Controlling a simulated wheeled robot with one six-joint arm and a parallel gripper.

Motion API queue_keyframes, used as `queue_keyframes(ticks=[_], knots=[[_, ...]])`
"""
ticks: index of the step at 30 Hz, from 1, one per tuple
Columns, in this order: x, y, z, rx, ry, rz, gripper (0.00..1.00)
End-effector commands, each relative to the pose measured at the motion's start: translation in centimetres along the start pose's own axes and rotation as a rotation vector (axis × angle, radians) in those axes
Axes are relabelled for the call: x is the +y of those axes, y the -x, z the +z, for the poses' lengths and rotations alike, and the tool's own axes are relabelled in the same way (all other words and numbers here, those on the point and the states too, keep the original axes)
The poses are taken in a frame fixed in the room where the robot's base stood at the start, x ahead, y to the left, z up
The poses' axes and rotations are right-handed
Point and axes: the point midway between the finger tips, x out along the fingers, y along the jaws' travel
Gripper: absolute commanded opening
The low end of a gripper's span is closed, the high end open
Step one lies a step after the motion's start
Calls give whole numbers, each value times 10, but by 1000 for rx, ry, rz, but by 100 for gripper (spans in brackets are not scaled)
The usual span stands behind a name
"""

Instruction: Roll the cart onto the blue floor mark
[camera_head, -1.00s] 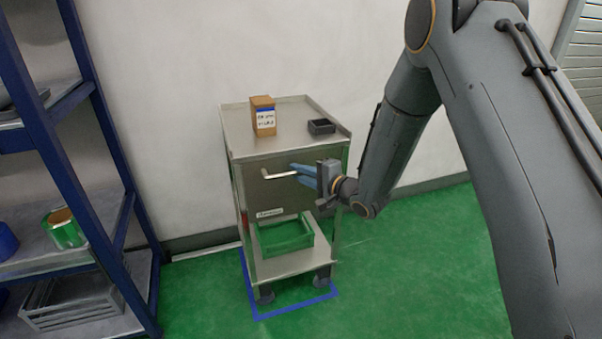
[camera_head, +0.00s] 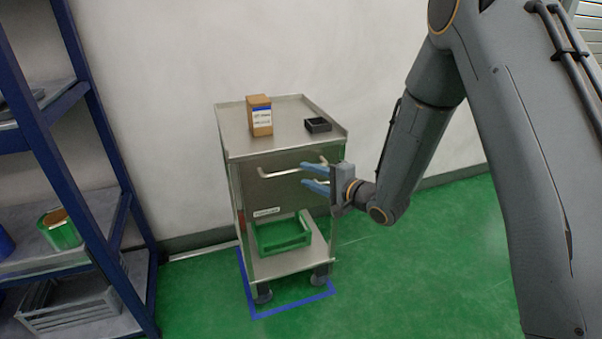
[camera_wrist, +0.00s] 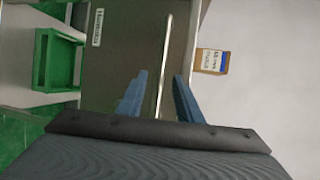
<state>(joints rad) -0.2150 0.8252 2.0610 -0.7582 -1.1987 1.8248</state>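The metal cart (camera_head: 242,150) stands against the wall, with a bar handle (camera_head: 275,174) on its front. The blue floor mark (camera_head: 290,306) is an outline on the green floor. Its front and left lines show around the cart's base, and the visible front wheels (camera_head: 263,294) are inside it. The mark's rear is hidden behind the cart. My gripper (camera_head: 302,174) is open at the right part of the handle. In the wrist view the handle (camera_wrist: 164,65) appears between the spread blue fingers (camera_wrist: 160,92), touching neither; the depth gap is unclear.
A cardboard box (camera_head: 260,116) and a small black tray (camera_head: 318,125) sit on the cart's top. A green crate (camera_head: 284,237) is on its lower shelf. A blue shelving rack (camera_head: 95,165) stands at the left. The floor right of the cart is clear.

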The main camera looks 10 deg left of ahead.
Motion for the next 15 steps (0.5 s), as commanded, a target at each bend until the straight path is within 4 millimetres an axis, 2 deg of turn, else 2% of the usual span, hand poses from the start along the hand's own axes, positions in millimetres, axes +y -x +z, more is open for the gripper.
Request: queue_keyframes(ticks=[3,6,15], knots=[[0,15,-1,2,0,2,32],[0,22,-1,1,0,1,32],[0,24,0,0,0,0,32]])
